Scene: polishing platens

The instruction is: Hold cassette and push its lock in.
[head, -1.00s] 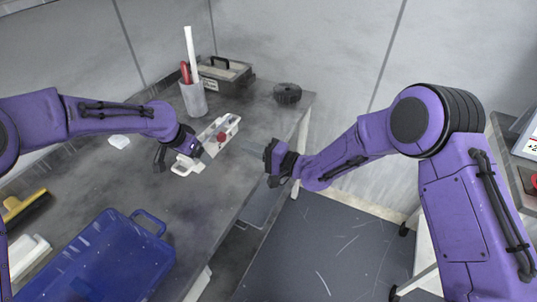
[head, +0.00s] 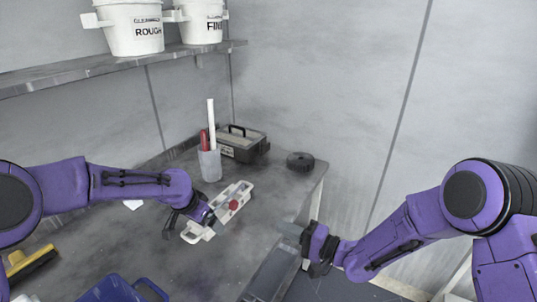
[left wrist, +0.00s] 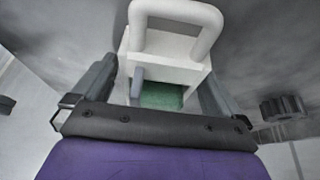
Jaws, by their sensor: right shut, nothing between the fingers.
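My left gripper (head: 187,217) is at the handle end. In the left wrist view the cassette's white body (left wrist: 172,73) lies between its two spread fingers (left wrist: 160,88), with a grey tab and green inside; contact is unclear. My right gripper (head: 291,231) is shut and empty, right of the cassette and apart from it, by the bench's right edge.
A cup (head: 209,165) with a red and a white stick, a toolbox (head: 243,146) and a black ridged disc (head: 300,161) stand behind the cassette. A blue bin (head: 122,290) and yellow brush (head: 30,262) are at front left. Buckets (head: 133,30) stand on a shelf above.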

